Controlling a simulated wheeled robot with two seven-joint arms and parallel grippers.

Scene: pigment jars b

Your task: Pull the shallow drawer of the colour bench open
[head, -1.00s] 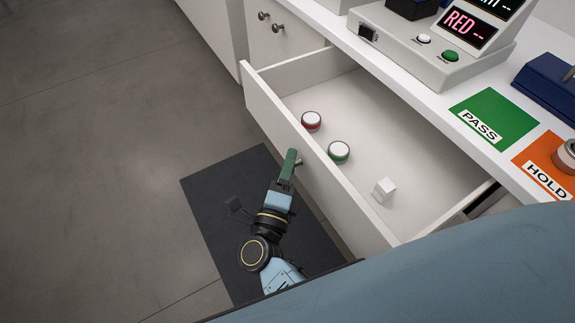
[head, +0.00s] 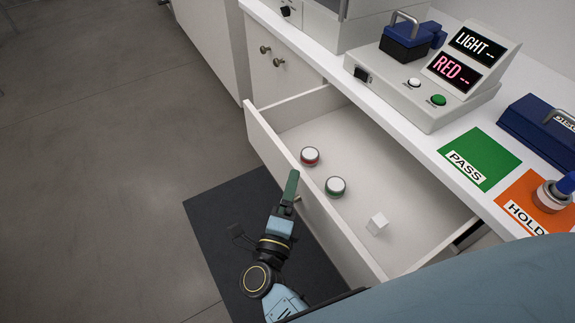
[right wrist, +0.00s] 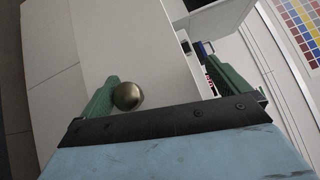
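The shallow drawer (head: 350,255) under the bench top stands pulled well out, its inside exposed. A red-banded jar (head: 310,156), a green-banded jar (head: 335,187) and a small white cube (head: 377,224) are in it. My right gripper (head: 291,185) is at the outer side of the drawer front. In the right wrist view its green fingers (right wrist: 158,88) are wide apart. The round brass knob (right wrist: 127,96) lies between them, close to the left finger; whether they touch I cannot tell. My left gripper is out of view.
A cabinet (head: 290,65) with two knobs stands beyond the drawer. Floor at left is clear.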

